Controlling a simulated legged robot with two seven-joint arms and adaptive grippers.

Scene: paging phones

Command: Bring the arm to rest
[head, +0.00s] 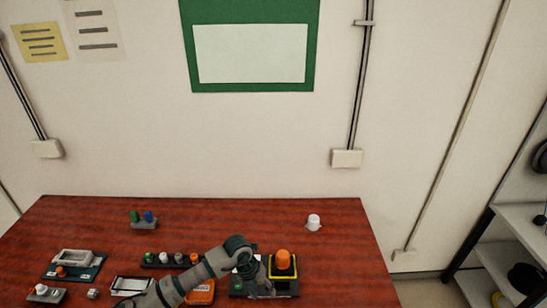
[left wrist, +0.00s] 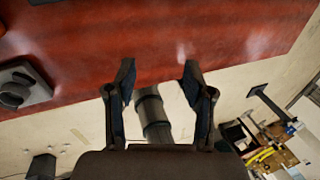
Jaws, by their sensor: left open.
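My left arm (head: 203,275) comes in over the front of the red-brown table (head: 345,235) and bends at a grey joint. Its far end hangs down by a dark unit with an orange dome (head: 283,260) in a yellow frame. My left gripper (head: 260,291) is small and partly lost against that unit in the head view. In the left wrist view, its two dark fingers (left wrist: 157,75) stand apart with nothing held between them. Whether it touches the unit I cannot tell. My right gripper is in neither view.
A row of coloured knobs (head: 172,259), an orange device (head: 201,292) and a grey device on a dark base (head: 73,262) are on the table. Green and blue knobs (head: 143,218) and a white object (head: 313,222) are farther back. Shelves (head: 520,220) stand right. The table's back middle is clear.

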